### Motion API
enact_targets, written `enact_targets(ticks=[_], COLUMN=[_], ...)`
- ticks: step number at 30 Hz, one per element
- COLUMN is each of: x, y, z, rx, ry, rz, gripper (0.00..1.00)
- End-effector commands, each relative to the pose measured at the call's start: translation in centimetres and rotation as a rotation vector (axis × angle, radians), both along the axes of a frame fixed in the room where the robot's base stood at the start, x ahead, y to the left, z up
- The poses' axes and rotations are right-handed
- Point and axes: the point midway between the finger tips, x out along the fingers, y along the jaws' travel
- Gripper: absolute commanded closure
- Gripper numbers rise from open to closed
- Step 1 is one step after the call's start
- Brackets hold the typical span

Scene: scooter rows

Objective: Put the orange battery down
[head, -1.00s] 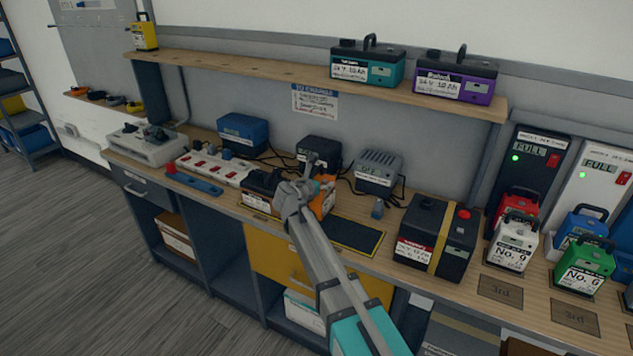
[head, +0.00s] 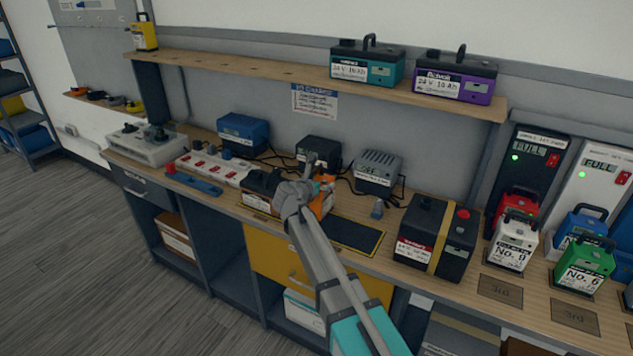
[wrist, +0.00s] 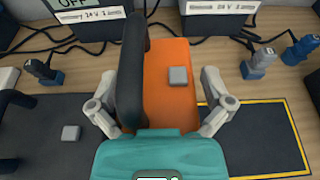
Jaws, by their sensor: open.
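The orange battery (wrist: 170,85) with a black handle (wrist: 131,75) stands upright at bench level in the wrist view. In the head view the orange battery (head: 328,197) is mostly hidden behind my arm. My gripper (wrist: 160,108) is open, with one finger on each side of the battery. The fingers look apart from it, though contact low down is hard to see. A dark mat with a yellow border (wrist: 265,140) extends to the right of the battery. The battery's underside is hidden, so I cannot tell how much of it rests on the mat.
A dark battery (head: 262,182) stands close on the left. Chargers with cables, including a grey one (head: 378,172), stand behind. A small grey-blue connector (head: 377,209) lies to the right. A black box with a yellow strap (head: 436,240) stands farther right. The mat's right part is bare.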

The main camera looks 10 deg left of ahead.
Motion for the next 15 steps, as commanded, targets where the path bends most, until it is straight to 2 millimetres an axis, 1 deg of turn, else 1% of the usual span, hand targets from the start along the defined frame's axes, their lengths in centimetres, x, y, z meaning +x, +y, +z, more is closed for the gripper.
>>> enact_targets(ticks=[3,8,11,15], x=[0.0,-1.2,-2.3,-4.2], y=[0.0,0.4,0.8,1.5], z=[0.2,0.6,1.1,1.8], rx=[0.0,0.0,-0.001,0.0], ry=[0.0,0.0,0.0,0.0], rz=[0.0,0.002,0.003,0.003], gripper=[0.0,0.0,0.0,0.0])
